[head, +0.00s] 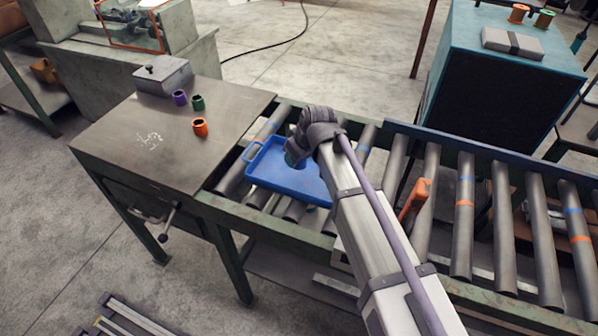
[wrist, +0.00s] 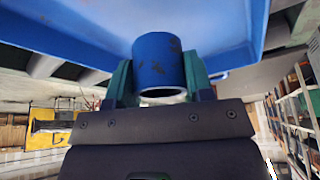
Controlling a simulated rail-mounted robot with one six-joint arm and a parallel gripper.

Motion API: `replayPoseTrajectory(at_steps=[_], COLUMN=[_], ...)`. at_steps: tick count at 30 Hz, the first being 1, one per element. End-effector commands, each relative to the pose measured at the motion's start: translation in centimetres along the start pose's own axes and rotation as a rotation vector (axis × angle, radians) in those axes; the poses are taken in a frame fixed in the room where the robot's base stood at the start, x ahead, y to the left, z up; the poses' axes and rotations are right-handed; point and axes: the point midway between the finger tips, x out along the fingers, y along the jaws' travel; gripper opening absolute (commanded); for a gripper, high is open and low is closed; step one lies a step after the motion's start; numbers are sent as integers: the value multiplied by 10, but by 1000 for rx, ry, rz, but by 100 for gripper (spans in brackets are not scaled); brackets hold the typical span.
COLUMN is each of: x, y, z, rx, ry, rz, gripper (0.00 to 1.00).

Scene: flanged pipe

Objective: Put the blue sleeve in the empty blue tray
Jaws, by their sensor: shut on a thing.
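The blue sleeve (wrist: 157,62), a short worn blue tube with dark scuffs, is between the two teal fingers of my gripper (wrist: 158,78) in the wrist view. The fingers are shut on its sides, and its open end faces the camera. The blue tray (wrist: 85,22) fills the upper part of that view behind the sleeve. In the head view the tray (head: 262,171) lies on the roller conveyor, with my gripper (head: 297,161) over its right part. My wrist hides most of the gripper and the sleeve there. I cannot tell whether the sleeve touches the tray floor.
Left of the tray is a steel table (head: 165,130) with a purple sleeve (head: 180,98), a green sleeve (head: 198,103), an orange sleeve (head: 200,127) and a grey lidded box (head: 162,76). An orange object (head: 414,199) is at the conveyor, right of my arm.

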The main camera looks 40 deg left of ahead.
Motion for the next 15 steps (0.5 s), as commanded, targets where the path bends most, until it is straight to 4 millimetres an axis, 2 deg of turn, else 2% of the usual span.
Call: replayPoseTrajectory(at_steps=[3,6,10,15], x=[24,37,31,34], y=[0,0,0,0], z=[10,15,13,14], rx=[0,0,0,0], ry=[0,0,0,0], rz=[0,0,0,0], gripper=[18,18,18,18])
